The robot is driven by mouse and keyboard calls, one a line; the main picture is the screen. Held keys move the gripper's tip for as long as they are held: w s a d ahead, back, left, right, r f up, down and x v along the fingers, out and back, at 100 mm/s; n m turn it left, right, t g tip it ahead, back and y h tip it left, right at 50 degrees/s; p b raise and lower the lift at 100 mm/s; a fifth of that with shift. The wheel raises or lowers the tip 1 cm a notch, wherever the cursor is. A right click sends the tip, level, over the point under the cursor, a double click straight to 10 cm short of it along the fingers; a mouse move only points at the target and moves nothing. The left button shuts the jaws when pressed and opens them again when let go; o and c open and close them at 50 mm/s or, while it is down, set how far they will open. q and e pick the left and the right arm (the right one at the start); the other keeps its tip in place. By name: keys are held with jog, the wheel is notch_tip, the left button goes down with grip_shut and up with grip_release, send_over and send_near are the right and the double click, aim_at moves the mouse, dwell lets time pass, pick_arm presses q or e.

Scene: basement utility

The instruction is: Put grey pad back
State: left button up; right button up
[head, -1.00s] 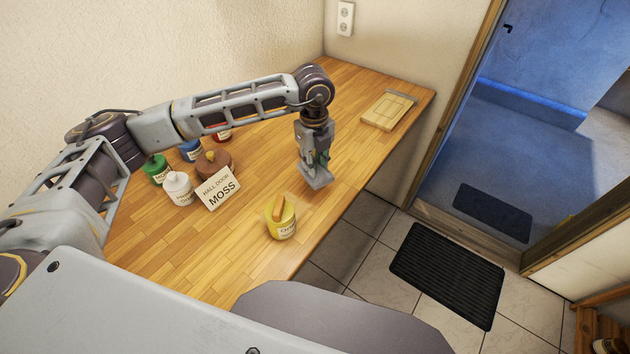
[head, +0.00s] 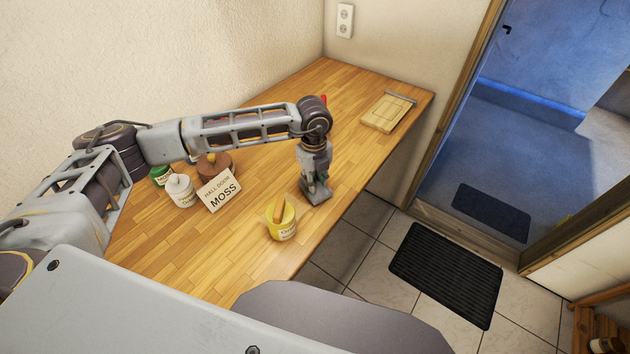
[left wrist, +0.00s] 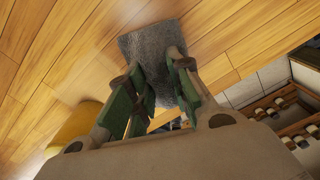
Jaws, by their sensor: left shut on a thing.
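The grey pad (left wrist: 150,45) shows in the left wrist view as a fuzzy dark grey block between and beyond my green-lined fingers. My left gripper (left wrist: 163,92) is shut on it. In the head view my left gripper (head: 316,192) points down close over the wooden bench, near its front edge, right of the yellow tin. The pad's grey lower end (head: 317,197) shows just under the fingers. I cannot tell whether it touches the bench top. My right gripper is not in view.
A yellow tin (head: 283,228) with a brush stands left of the gripper. A "MOSS" card (head: 219,190), a white pot (head: 181,191), a green pot (head: 160,175) and a brown lidded pot (head: 214,164) stand further left. A wooden board (head: 385,114) lies at the back right. Bench (head: 215,262) front is clear.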

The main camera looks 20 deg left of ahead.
pick_arm(q)
jog(key=shift+f, duration=0.45)
jog(key=shift+f, duration=0.25)
jog(key=o, duration=0.9)
jog(key=shift+r, duration=0.2)
